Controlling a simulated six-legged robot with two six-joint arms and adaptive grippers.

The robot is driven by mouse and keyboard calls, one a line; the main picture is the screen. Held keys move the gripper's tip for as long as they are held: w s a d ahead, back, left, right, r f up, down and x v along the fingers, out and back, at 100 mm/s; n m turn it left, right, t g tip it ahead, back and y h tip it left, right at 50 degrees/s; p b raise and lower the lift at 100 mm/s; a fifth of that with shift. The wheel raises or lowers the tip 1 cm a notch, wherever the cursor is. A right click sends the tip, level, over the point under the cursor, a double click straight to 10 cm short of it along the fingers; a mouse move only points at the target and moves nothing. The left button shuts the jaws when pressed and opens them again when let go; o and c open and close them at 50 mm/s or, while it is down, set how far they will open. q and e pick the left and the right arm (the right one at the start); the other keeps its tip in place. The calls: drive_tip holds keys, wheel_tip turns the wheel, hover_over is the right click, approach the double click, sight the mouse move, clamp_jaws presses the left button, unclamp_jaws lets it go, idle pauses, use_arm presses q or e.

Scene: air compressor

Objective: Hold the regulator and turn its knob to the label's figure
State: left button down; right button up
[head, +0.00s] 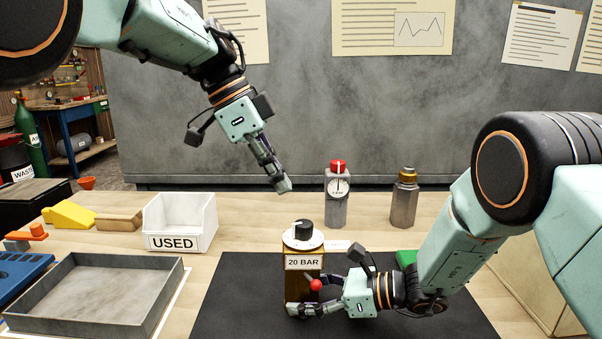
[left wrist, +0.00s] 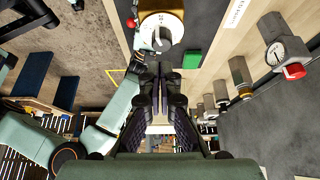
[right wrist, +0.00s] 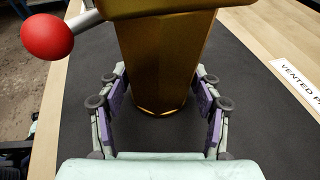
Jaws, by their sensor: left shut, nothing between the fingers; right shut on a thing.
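The regulator has a brass body (head: 303,284) with a 20 BAR label (head: 304,262) and a red ball lever (head: 316,285). On top are a white dial (head: 291,241) and a black knob (head: 303,226); the dial's figures are too small to read. The regulator stands upright on the black mat. My right gripper (head: 306,302) is shut on the lower body; in the right wrist view its fingers flank the brass body (right wrist: 165,60). My left gripper (head: 281,186) is shut and empty, above and apart from the knob. The knob (left wrist: 162,38) also shows in the left wrist view.
A red-capped gauge unit (head: 337,207) and a brass-topped unit (head: 404,203) stand behind the mat (head: 235,290). A USED bin (head: 180,220) and grey tray (head: 95,292) are at left. A green object (head: 405,258) is near my right arm.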

sight(294, 232)
use_arm(q)
drive_tip(key=shift+s+f, duration=0.2)
drive_tip(key=shift+f, duration=3.2)
drive_tip(key=shift+d+f, duration=0.1)
drive_tip(key=shift+d, duration=0.45)
drive_tip(key=shift+w+f, duration=0.15)
drive_tip(key=shift+w, duration=0.3)
drive_tip(key=shift+a, duration=0.2)
drive_tip(key=shift+a, duration=0.25)
wheel_tip(294, 232, up, 6)
drive_tip(key=shift+r, duration=0.25)
drive_tip(key=shift+d, duration=0.1)
